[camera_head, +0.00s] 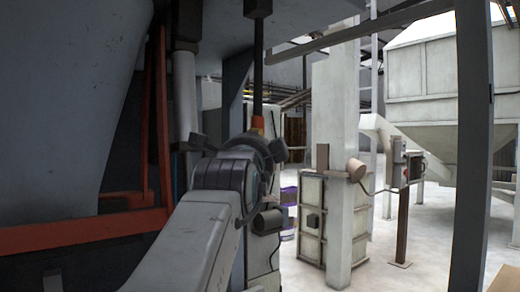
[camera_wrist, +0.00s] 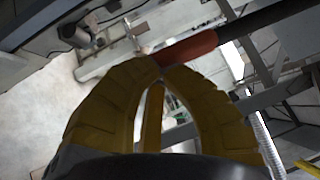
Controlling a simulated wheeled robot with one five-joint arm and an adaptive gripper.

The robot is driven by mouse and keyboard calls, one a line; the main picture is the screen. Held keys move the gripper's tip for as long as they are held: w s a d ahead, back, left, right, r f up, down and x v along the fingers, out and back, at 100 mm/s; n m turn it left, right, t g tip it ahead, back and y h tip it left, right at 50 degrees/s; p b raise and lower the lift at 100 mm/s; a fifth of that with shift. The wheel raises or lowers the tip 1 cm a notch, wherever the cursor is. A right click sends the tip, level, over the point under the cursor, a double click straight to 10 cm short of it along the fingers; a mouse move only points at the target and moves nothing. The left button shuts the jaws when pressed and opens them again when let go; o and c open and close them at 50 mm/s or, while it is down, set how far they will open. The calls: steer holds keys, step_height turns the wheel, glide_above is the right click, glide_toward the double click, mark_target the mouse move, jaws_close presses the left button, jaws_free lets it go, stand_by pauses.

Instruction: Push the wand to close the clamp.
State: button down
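The wand is a dark rod (camera_head: 258,70) that hangs upright in the head view, with an orange-red grip (camera_head: 257,122) at its lower end. In the wrist view the wand's red grip (camera_wrist: 190,48) lies just past my fingertips, and its dark rod runs to the upper right. My gripper (camera_wrist: 162,69) has yellow fingers whose tips come together, with nothing seen between them. The tips are very close to the end of the red grip; I cannot tell whether they touch it. In the head view my wrist hides the fingers. I cannot make out the clamp clearly.
A large grey hopper (camera_head: 60,90) and a red-orange beam (camera_head: 85,232) stand close on the left. A pale column (camera_head: 340,150) and a cabinet (camera_head: 311,215) stand to the right of my arm.

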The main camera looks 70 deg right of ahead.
steer(key=v, duration=0.7)
steer(key=shift+a+f+b, duration=0.2)
steer(key=shift+a+b, duration=0.2)
steer(key=shift+b, duration=0.05)
steer(key=shift+s, duration=0.1)
stand_by(0.6)
